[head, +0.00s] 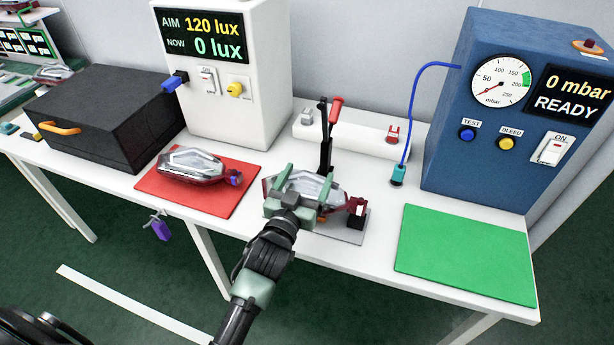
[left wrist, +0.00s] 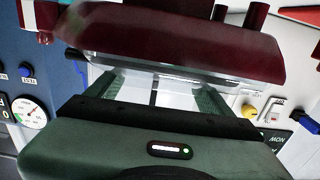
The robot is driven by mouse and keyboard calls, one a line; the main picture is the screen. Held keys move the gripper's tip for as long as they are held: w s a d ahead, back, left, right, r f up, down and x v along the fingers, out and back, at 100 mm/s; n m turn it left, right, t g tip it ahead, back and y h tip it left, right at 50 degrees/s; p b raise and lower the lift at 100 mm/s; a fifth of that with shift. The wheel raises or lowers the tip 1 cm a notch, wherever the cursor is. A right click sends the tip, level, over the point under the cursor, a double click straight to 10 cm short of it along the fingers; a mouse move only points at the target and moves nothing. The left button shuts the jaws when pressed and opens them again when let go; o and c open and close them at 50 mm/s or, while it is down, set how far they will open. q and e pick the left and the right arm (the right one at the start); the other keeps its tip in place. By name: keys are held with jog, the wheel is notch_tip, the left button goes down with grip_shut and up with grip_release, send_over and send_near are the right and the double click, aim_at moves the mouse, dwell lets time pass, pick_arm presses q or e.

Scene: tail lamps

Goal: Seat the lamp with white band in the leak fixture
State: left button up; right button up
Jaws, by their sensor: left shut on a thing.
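My left gripper (head: 297,197) is shut on a tail lamp (head: 320,183) with a clear lens and dark red body. The lamp's right end (head: 357,205) is dark red with a whitish mark, perhaps the white band. The lamp is over the leak fixture, whose grey base plate (head: 351,236) shows below it. I cannot tell whether the lamp touches its seat. The fixture's black clamp with a red handle (head: 335,110) stands upright behind the lamp. In the left wrist view the dark red lamp body (left wrist: 180,42) spans the fingers (left wrist: 155,95). My right gripper is not in view.
Another lamp (head: 192,166) with a blue end lies on the red mat (head: 225,203). The green mat (head: 465,252) is empty. The blue leak tester (head: 500,120) reads 0 mbar, READY; its blue hose ends in a teal connector (head: 398,174). A black box (head: 105,115) stands left.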

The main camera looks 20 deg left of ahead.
pick_arm(q)
jog(key=shift+f+b, duration=0.75)
jog(key=shift+f, duration=0.6)
jog(key=o, duration=1.7)
jog(key=shift+r, duration=0.1)
jog(key=shift+s, duration=0.1)
jog(key=s, duration=0.7)
jog(key=shift+s+a+b, duration=0.1)
jog(key=shift+s+b, duration=0.2)
jog(key=shift+s, duration=0.05)
